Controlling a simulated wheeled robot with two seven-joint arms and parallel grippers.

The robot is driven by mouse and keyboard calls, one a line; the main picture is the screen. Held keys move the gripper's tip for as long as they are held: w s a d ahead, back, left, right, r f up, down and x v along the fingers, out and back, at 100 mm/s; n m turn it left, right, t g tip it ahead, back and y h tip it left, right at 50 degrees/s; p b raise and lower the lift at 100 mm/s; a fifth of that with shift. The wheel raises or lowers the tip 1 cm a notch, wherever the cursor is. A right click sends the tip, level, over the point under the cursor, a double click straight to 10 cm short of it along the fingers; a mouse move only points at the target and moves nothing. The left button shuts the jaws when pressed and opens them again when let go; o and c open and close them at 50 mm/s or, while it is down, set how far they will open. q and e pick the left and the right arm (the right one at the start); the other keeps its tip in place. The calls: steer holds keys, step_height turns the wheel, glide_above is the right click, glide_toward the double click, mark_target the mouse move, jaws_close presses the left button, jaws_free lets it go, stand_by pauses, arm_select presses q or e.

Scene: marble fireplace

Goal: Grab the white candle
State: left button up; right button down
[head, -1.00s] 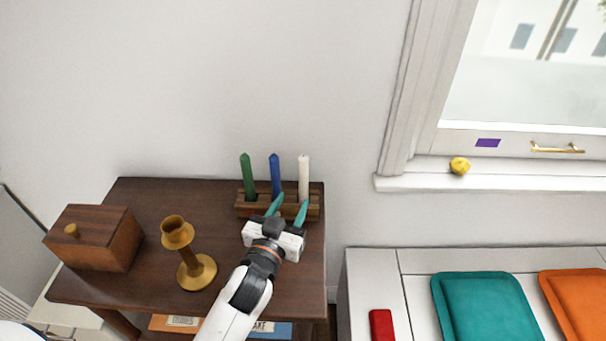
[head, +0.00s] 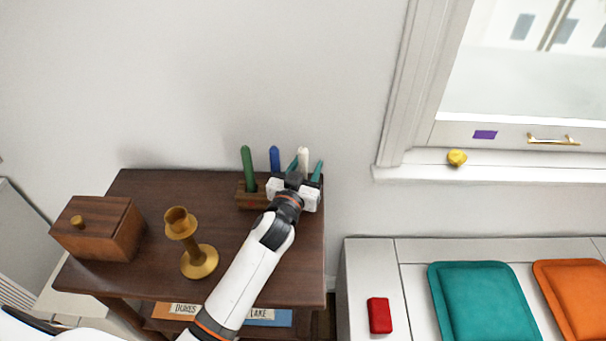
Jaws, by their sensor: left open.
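The white candle (head: 303,154) stands upright at the right end of the wooden candle holder block (head: 249,199), at the back of the dark wooden table. A blue candle (head: 274,158) and a green candle (head: 248,167) stand to its left in the same block. My left gripper (head: 306,168) is open, its two teal fingers pointing to the back wall, one on each side of the white candle in the picture. The gripper body hides the candle's lower part and the block's right part. I cannot tell whether the fingers touch the candle. My right gripper is not in view.
A brass candlestick (head: 190,250) and a lidded wooden box (head: 99,230) stand on the table (head: 150,188), left of my arm. To the right are a bench with a red block (head: 379,315), teal cushion (head: 482,301) and orange cushion (head: 573,295), and a window.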

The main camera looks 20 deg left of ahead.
arm_select(q)
jaws_close()
